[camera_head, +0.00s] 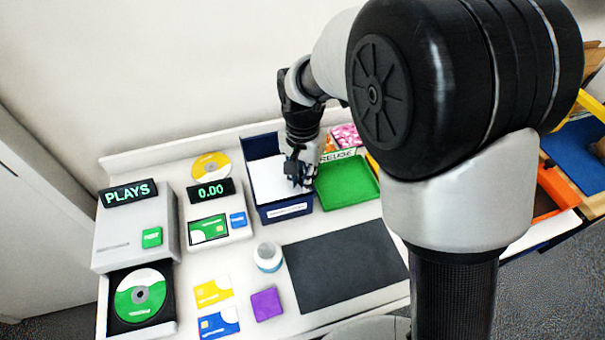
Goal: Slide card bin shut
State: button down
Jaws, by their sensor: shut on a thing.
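The card bin looks to be the navy blue box (285,211) with a white label on its front, near the back middle of the white counter. A flat white surface (264,177) shows within its top, and a blue panel stands at its back left. I cannot tell whether the white surface is a lid or the inside. My gripper (296,180) points down at the right side of the bin's top and is shut on part of it. The fingertips are small and dark, so the exact part held is hidden.
A green tray (346,183) marked REUSE stands right of the bin. A grey card reader (214,214) is at left, beside a player (135,230) with its disc tray out. A white jar (267,257), cards, a purple square (266,304) and a dark mat (345,266) lie in front.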

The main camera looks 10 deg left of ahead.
jog(key=shift+s+d, duration=0.25)
jog(key=shift+s, duration=0.3)
jog(key=c, duration=1.5)
grip_release()
jog(key=shift+w+r, duration=0.1)
jog(key=shift+r, duration=0.45)
notch_tip(320, 180, up, 11)
